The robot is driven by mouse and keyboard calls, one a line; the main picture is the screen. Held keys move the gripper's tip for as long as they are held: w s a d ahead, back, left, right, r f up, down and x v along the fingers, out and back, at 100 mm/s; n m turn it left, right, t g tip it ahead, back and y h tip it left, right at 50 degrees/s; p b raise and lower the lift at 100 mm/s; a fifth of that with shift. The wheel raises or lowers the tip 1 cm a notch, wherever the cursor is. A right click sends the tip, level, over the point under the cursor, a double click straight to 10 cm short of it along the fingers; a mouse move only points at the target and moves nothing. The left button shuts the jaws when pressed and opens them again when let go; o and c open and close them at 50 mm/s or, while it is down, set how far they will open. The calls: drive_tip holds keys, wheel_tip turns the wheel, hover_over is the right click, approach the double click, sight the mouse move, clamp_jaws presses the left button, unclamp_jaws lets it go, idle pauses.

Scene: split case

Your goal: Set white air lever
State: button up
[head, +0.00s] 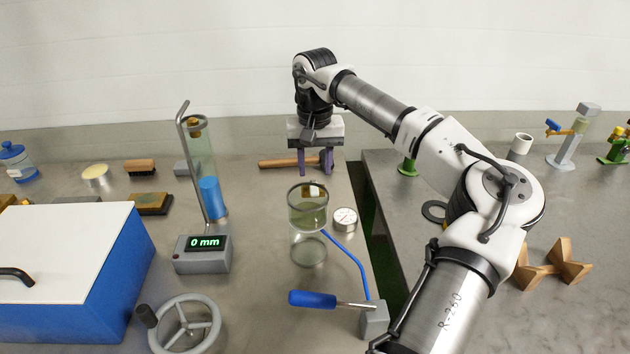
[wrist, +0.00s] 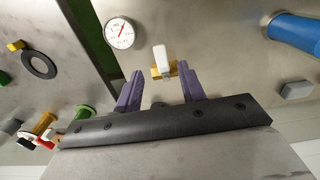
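The white air lever (wrist: 159,54) with its brass-yellow base (wrist: 163,72) shows in the wrist view, between and just beyond my fingertips. In the head view it is a small pale piece (head: 314,190) at the top of the clear glass cylinder (head: 309,222). My gripper (head: 315,165) points down behind the cylinder, above the bench. Its purple fingers stand apart, with nothing visible between them; in the wrist view the gripper (wrist: 159,74) is also open. I cannot tell the exact height gap to the lever.
A round dial gauge (head: 344,219) stands right of the cylinder. A blue-handled pump lever (head: 312,299) lies in front. A wooden-handled tool (head: 280,163) lies behind, near my fingers. A display stand (head: 202,254) with a tube is at left. A dark gap (head: 378,240) separates the benches.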

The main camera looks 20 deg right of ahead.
wheel_tip(320, 180, up, 9)
drive_tip(key=shift+b, duration=0.35)
drive_tip(key=shift+f, duration=0.1)
